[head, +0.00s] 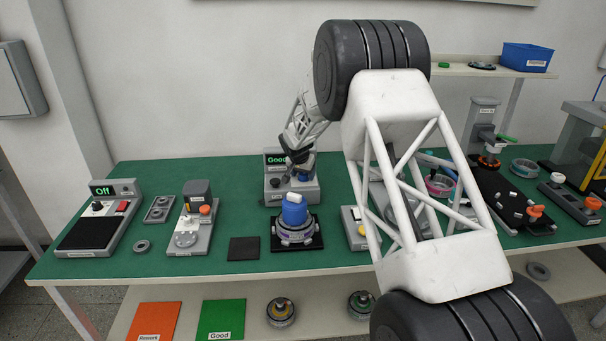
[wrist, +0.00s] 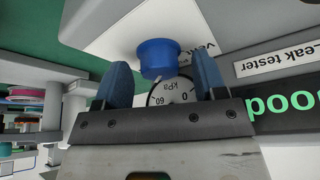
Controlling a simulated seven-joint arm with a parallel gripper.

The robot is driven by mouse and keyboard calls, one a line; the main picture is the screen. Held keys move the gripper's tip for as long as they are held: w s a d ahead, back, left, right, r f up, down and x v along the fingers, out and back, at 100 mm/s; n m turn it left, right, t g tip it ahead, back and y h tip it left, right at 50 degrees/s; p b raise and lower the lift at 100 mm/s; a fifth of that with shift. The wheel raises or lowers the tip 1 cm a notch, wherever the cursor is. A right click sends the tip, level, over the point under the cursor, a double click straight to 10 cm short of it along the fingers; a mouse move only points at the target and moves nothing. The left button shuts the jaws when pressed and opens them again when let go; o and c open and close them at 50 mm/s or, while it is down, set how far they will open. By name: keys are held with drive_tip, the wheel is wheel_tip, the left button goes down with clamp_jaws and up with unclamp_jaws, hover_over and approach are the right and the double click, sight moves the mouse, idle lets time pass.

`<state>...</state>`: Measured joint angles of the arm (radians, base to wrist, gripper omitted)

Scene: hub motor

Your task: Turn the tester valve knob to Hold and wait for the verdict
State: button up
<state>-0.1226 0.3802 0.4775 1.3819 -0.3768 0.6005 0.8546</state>
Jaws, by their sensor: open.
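The leak tester (head: 292,190) stands at the back middle of the green table, and its display (head: 277,159) reads "Good" in green. In the wrist view the blue valve knob (wrist: 158,57) appears between the two blue fingertips of my gripper (wrist: 163,80), with a gap on each side. My gripper is open and also shows from behind at the tester in the head view (head: 297,157). A kPa gauge (wrist: 173,91) lies behind the jaws, partly hidden. The label by the knob is partly covered, and the knob's set position cannot be read.
A hub motor with a blue cap (head: 294,211) sits on a black base in front of the tester. A dark pad (head: 244,249) and a grey press-like station (head: 190,234) are to the left. My arm hides part of the table's right half.

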sight(300, 184)
drive_tip(key=shift+r, duration=0.15)
drive_tip(key=v, duration=0.7)
drive_tip(key=shift+r, duration=0.3)
drive_tip(key=shift+s+a, duration=0.1)
